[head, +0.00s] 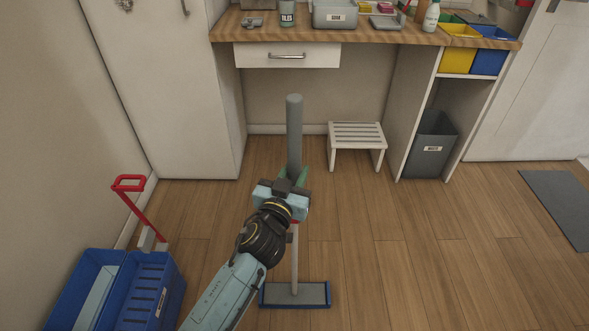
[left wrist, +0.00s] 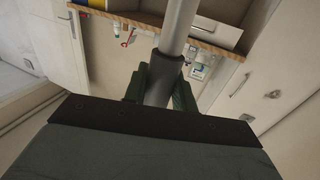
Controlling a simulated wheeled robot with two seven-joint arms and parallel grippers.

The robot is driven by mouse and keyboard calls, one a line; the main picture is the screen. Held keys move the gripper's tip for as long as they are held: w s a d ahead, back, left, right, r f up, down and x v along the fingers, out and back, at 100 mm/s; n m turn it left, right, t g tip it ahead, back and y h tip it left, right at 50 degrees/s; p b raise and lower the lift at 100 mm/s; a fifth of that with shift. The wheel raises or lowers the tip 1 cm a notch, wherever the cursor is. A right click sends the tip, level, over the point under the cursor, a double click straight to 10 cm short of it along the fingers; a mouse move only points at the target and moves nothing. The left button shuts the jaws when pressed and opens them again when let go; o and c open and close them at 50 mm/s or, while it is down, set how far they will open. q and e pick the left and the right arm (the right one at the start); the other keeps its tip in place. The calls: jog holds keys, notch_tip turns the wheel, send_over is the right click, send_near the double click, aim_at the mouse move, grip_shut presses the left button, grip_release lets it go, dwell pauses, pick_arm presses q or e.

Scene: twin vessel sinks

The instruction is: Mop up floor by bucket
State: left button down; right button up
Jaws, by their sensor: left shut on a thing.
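A mop (head: 295,130) with a thick grey upper handle, a pale lower pole and a flat grey, blue-edged head (head: 296,294) stands nearly upright ahead of me. My left gripper (head: 289,180) is shut around its handle, and the fingers also show on both sides of the grey pole (left wrist: 178,40) in the left wrist view, where the left gripper (left wrist: 160,85) is seen close. The mop head is on or just above the wooden floor; I cannot tell which. A blue bucket (head: 60,318) with a slotted wringer and red lever (head: 140,210) stands at lower left. My right gripper is not in view.
A white step stool (head: 357,135) and a grey bin (head: 431,145) stand under the wooden counter (head: 380,36). A tall white cabinet (head: 170,90) is at left and a grey mat (head: 562,205) at right. The floor right of the mop is clear.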

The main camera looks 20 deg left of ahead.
pick_arm(q)
jog(key=shift+s+d+f, duration=0.1)
jog(key=shift+s+d, duration=0.1)
jog(key=shift+s, duration=0.55)
jog(key=shift+s+d, duration=0.2)
jog(key=shift+s, duration=0.5)
jog(key=shift+s+d+f, duration=0.1)
jog(key=shift+s+d, duration=0.1)
jog(key=shift+s, duration=0.55)
jog(key=shift+w, duration=0.1)
jog(key=shift+w+a+r, duration=0.1)
jog(key=shift+w+a, duration=0.15)
jog(key=shift+w, duration=0.6)
jog(key=shift+w+a+f, duration=0.1)
jog(key=shift+w+a, duration=0.15)
jog(key=shift+w, duration=0.6)
jog(key=shift+w+a+r, duration=0.1)
jog(key=shift+w+a, duration=0.15)
jog(key=shift+w, duration=0.6)
jog(key=shift+w+a, duration=0.1)
jog(key=shift+w, duration=0.2)
jog(key=shift+r, duration=0.15)
